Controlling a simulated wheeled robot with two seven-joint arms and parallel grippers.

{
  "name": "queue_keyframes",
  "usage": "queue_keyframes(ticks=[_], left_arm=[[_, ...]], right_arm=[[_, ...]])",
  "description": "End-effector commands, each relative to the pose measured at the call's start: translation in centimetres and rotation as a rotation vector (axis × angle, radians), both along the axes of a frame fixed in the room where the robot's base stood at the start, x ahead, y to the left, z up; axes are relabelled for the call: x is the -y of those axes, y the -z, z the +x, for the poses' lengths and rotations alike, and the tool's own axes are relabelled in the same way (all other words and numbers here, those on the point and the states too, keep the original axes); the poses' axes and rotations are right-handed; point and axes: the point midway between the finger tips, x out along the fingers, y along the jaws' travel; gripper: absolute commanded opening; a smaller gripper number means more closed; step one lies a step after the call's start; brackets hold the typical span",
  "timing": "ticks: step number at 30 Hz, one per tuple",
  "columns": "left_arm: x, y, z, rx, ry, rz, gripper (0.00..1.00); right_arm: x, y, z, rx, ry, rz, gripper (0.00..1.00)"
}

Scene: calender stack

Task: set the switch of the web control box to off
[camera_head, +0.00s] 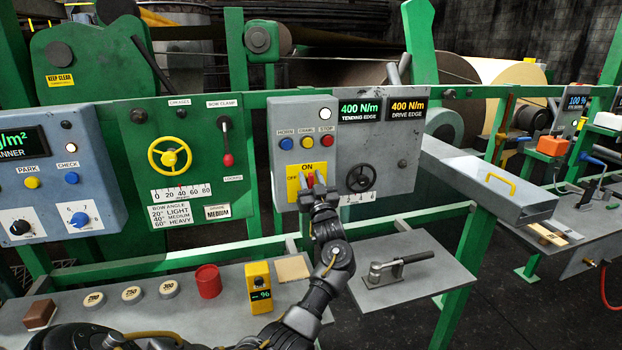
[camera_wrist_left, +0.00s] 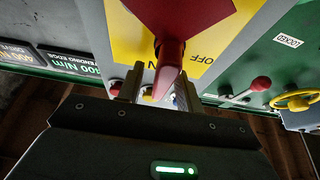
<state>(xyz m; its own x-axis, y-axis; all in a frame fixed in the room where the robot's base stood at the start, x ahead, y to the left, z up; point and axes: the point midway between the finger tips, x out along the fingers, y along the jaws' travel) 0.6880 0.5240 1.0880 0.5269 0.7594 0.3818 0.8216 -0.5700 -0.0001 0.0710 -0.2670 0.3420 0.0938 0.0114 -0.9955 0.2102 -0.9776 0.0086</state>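The web control box (camera_head: 345,130) is a grey panel with the displays "400 N/m TENDING EDGE" and "400 N/m DRIVE EDGE". Its red switch (camera_head: 310,180) sits on a yellow plate (camera_head: 292,188), with ON at the top and OFF at the left. In the left wrist view the red switch (camera_wrist_left: 170,55) is seen close up, its narrow end over the ON lettering, with OFF uncovered beside it. My left gripper (camera_head: 317,187) is at the switch, fingers on either side of it. A gap shows beside one finger in the wrist view (camera_wrist_left: 158,92). My right gripper is out of view.
Blue, yellow and red buttons (camera_head: 306,143) sit above the switch plate, and a black handwheel (camera_head: 361,178) is to its right. A green panel with a yellow handwheel (camera_head: 169,155) stands left. Below are a red cup (camera_head: 208,281) and a yellow meter (camera_head: 259,288).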

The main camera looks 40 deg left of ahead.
Motion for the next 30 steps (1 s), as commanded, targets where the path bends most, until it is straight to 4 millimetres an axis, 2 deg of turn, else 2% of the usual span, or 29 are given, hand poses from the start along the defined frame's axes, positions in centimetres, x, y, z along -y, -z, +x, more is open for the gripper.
queue_keyframes(ticks=[6,14,23,30], left_arm=[[0.0,0.0,0.0,0.000,0.000,0.000,0.34],[0.0,0.0,0.0,0.001,0.000,0.001,0.00],[0.0,0.2,-0.1,0.018,0.000,-0.012,0.00],[-0.2,0.5,-0.3,0.111,0.000,-0.079,0.00]], right_arm=[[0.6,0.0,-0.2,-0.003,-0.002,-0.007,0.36],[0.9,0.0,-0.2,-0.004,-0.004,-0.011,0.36],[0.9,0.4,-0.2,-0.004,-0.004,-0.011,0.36],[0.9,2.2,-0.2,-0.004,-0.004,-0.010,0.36]])
